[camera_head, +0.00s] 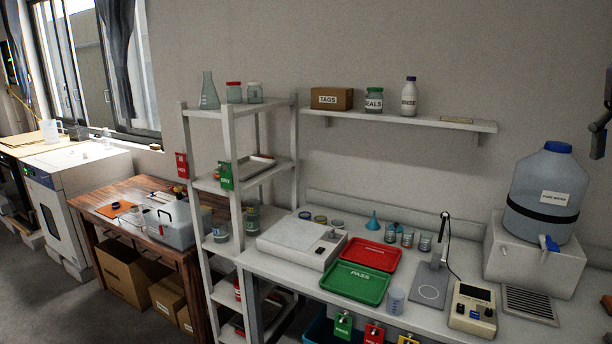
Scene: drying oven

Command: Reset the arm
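My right gripper (598,140) shows as a dark shape at the right edge, raised in front of the wall to the right of the shelf. It is partly cut off by the frame, and I cannot tell whether its fingers are open or shut. I see nothing held in it. My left gripper cannot be made out in this view.
The white bench (405,315) holds a red tray (370,254), a green PASS tray (357,283), a stand (434,270) and a large water jug (545,195). A rack (232,185), wooden table (100,202) and white oven (75,190) stand left.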

